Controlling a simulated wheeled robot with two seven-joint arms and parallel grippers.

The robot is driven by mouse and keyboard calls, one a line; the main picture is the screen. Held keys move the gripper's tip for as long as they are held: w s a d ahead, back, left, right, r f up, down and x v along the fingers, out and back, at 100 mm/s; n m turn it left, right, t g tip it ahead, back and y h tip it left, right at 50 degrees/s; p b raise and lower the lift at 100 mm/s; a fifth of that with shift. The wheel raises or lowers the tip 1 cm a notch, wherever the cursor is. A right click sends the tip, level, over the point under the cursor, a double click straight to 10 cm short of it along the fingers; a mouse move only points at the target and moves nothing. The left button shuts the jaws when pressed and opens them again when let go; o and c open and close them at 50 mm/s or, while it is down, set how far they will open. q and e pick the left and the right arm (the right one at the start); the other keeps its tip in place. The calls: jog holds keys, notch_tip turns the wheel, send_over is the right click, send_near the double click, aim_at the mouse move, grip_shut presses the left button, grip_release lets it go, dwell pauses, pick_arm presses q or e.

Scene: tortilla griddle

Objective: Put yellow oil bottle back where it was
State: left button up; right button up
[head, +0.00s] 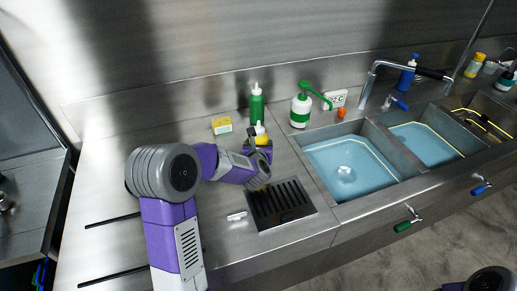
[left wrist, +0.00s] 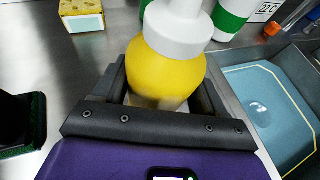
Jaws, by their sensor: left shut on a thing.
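The yellow oil bottle (head: 261,139) has a white cap and stands upright on the steel counter side of the sinks, partly hidden by my left arm in the head view. In the left wrist view the bottle (left wrist: 166,70) fills the space between the fingers. My left gripper (left wrist: 163,98) is shut around its yellow body; in the head view the left gripper (head: 262,152) is at the bottle, behind the drain grate. I cannot tell whether the bottle's base touches the counter. My right gripper is out of view.
A green bottle (head: 257,104) stands just behind, a yellow sponge (head: 221,125) to the left, and a white-green pump bottle (head: 301,108) to the right. A dark drain grate (head: 281,203) and a small white item (head: 237,216) lie in front. Sinks (head: 350,165) are at right.

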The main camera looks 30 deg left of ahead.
pick_arm(q)
jog(key=shift+f, duration=0.35)
jog(key=shift+f, duration=0.15)
jog(key=o, duration=1.6)
jog(key=shift+r, duration=0.2)
jog(key=v, duration=1.2)
jog(key=shift+p, duration=0.3)
